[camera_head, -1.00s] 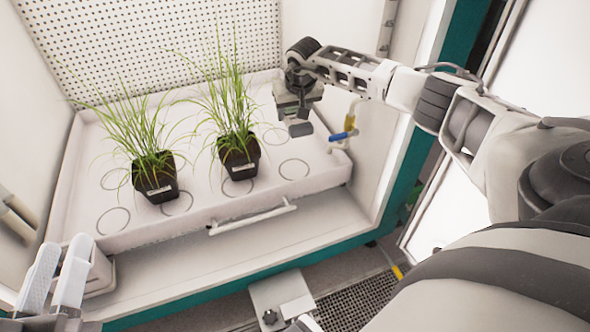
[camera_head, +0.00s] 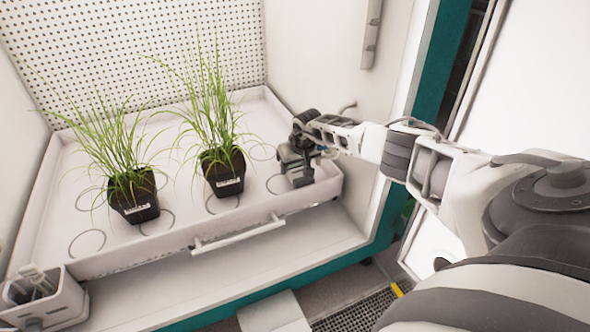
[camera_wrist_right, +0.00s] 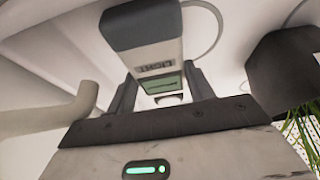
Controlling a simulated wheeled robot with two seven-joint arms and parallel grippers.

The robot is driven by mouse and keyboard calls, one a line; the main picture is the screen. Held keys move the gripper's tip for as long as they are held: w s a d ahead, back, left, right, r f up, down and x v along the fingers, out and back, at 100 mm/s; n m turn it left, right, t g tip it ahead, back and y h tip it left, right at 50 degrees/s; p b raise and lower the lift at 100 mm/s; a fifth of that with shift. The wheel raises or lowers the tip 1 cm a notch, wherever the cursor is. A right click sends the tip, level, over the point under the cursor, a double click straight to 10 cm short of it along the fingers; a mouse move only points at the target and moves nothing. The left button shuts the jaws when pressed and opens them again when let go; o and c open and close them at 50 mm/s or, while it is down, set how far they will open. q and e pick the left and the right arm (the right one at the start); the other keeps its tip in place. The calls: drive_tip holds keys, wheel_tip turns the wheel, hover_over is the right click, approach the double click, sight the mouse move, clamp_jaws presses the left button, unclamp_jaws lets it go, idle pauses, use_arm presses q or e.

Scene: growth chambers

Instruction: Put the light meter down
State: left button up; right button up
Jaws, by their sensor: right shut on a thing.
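The light meter (camera_wrist_right: 150,40) is a dark grey and pale block with a small green-grey display. My right gripper (camera_wrist_right: 160,98) is shut on it in the wrist view. In the head view, my right gripper (camera_head: 297,165) is at the front right corner of the white tray (camera_head: 120,258), with the dark end of the meter (camera_head: 302,183) low between it and the tray. I cannot tell whether the meter touches the tray floor. My left gripper is not in view.
Two black pots of grass (camera_head: 134,198) (camera_head: 223,172) stand on the tray to the left of my right gripper. Printed circles on the tray floor around them are partly free. A handle (camera_head: 238,235) runs along the tray front. A small grey box with items inside (camera_head: 45,302) is at lower left.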

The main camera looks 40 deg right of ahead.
drive_tip(key=shift+f, duration=0.1)
drive_tip(key=shift+f, duration=0.5)
drive_tip(key=o, duration=1.1)
